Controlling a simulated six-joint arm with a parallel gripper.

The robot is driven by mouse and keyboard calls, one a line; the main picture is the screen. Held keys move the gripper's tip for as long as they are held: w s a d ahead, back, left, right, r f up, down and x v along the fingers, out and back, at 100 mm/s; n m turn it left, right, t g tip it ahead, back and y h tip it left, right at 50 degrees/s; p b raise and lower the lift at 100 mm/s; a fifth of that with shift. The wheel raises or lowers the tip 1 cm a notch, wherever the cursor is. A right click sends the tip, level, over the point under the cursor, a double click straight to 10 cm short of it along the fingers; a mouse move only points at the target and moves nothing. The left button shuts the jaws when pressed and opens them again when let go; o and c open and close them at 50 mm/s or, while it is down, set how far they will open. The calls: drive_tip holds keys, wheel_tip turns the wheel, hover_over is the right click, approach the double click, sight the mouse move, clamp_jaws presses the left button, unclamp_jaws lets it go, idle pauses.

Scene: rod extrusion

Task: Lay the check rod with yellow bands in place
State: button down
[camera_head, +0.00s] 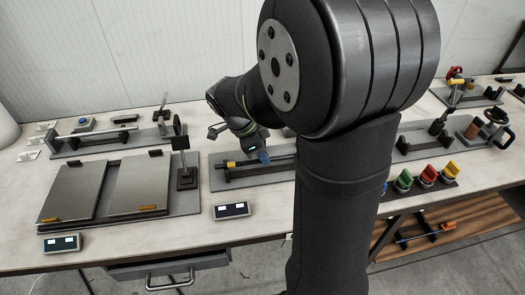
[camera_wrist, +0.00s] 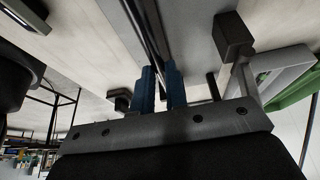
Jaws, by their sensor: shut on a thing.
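In the head view a yellow band (camera_head: 232,164) shows left of the fingers, on the bar along the fixture. No bands can be made out in the wrist view. I cannot tell whether the rod touches its supports.
Left of the fixture stand two grey flat plates (camera_head: 73,192) and an upright dark post (camera_head: 181,150). A small display box (camera_head: 231,210) lies in front. Several coloured knobs (camera_head: 427,177) stand to the right. Another fixture with a rod (camera_head: 100,134) lies at the back left.

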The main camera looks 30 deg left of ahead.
drive_tip(key=c, duration=1.4)
unclamp_jaws()
drive_tip(key=shift+o, duration=0.2)
drive_tip(key=v, duration=1.7)
drive_tip(key=shift+r, duration=0.25)
drive_tip(key=shift+f, duration=0.1)
drive_tip(key=x, duration=1.7)
drive_tip(key=shift+f, duration=0.15)
drive_tip(key=shift+r, duration=0.6)
